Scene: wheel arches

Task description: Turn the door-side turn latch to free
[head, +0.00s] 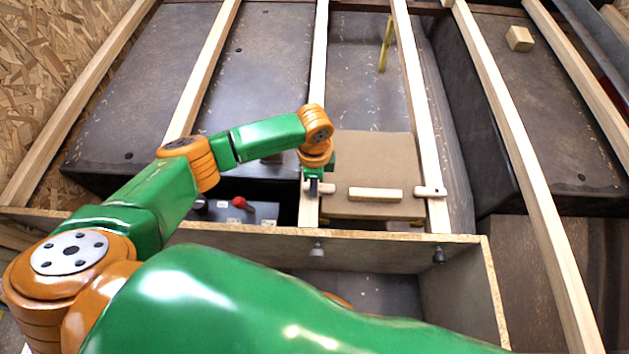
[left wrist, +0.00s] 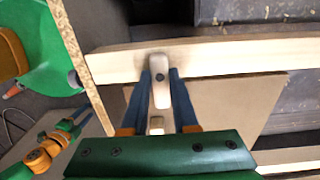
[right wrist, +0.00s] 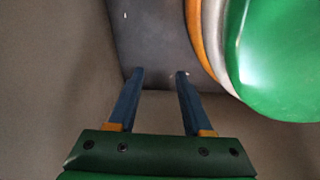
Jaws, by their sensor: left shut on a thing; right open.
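A brown panel (head: 350,150) with a pale wooden bar handle (head: 375,194) sits between two wooden battens. One pale turn latch (head: 326,188) is on the left batten, mostly hidden by my left gripper (head: 313,190) in the head view. In the left wrist view this latch (left wrist: 161,92) lies crosswise from the batten over the panel edge, with a dark screw. My left gripper (left wrist: 160,75) is shut on it, one finger each side. A second latch (head: 430,191) lies crosswise on the right batten. Which is door-side I cannot tell. My right gripper (right wrist: 154,74) is open and empty.
A plywood-edged box (head: 460,270) stands in front, with two small knobs on its wall. A wooden block (head: 519,38) lies far right, and a yellow strip (head: 385,45) lies behind the panel.

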